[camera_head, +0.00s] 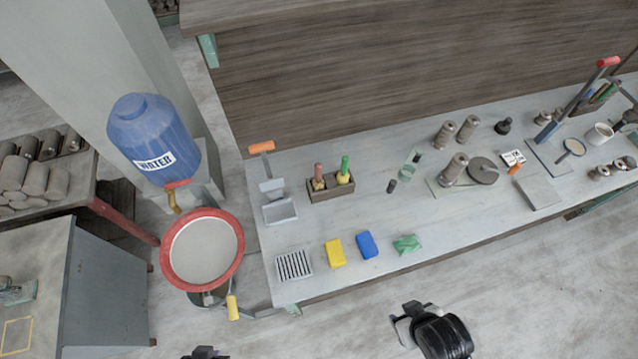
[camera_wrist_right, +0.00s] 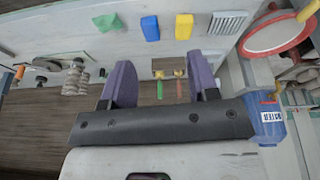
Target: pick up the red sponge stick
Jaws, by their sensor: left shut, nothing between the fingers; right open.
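The red sponge stick (camera_head: 318,172) stands in a small wooden holder (camera_head: 331,190) on the table, red handle up and yellow sponge end down. A green-handled sponge stick (camera_head: 345,166) stands to its right. In the right wrist view the red stick (camera_wrist_right: 179,90) shows beyond the fingers, beside the green one (camera_wrist_right: 160,89). My right gripper (camera_head: 408,322) is in front of the table, apart from the holder; its purple fingers (camera_wrist_right: 160,65) are open and empty. My left gripper (camera_head: 205,352) is shut and only partly seen at the bottom edge.
A yellow sponge (camera_head: 335,253), a blue sponge (camera_head: 367,245), a green cloth (camera_head: 407,244) and a slotted grey tray (camera_head: 294,264) lie along the front edge. A scoop-like tool with an orange handle (camera_head: 261,147) stands left of the holder. A red-rimmed basin (camera_head: 237,262) is at left.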

